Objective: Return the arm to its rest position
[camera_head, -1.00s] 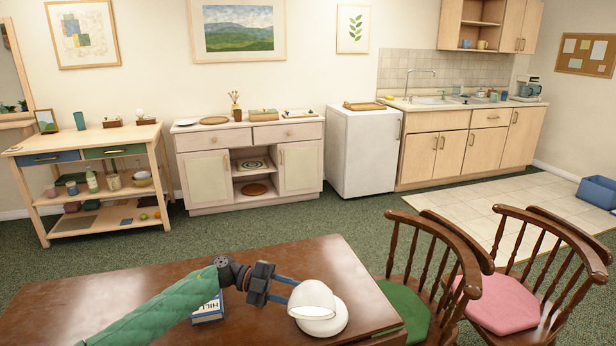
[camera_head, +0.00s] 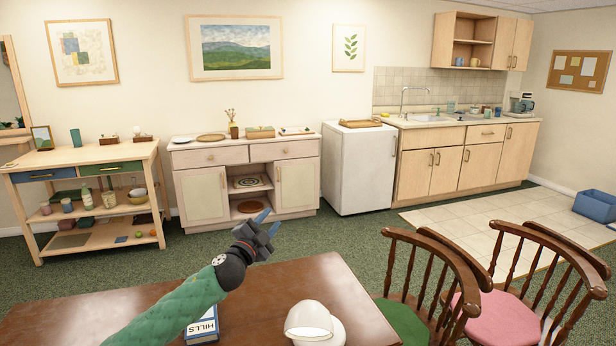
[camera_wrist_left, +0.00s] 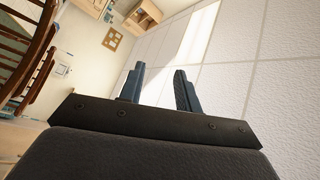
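My left gripper (camera_head: 261,220) is raised above the far edge of the brown table (camera_head: 290,272), with its fingers pointing up and to the right. In the left wrist view its two blue fingers (camera_wrist_left: 158,88) stand apart with nothing between them. The left arm comes in from the lower left in a green quilted sleeve. My right gripper is not in view.
A blue book (camera_head: 203,326) lies on the table beside my arm. Wooden chairs with a green cushion (camera_head: 402,318) and a pink cushion (camera_head: 503,322) stand at the table's right. Green carpet (camera_head: 340,232) lies open between the table and the sideboard (camera_head: 202,195).

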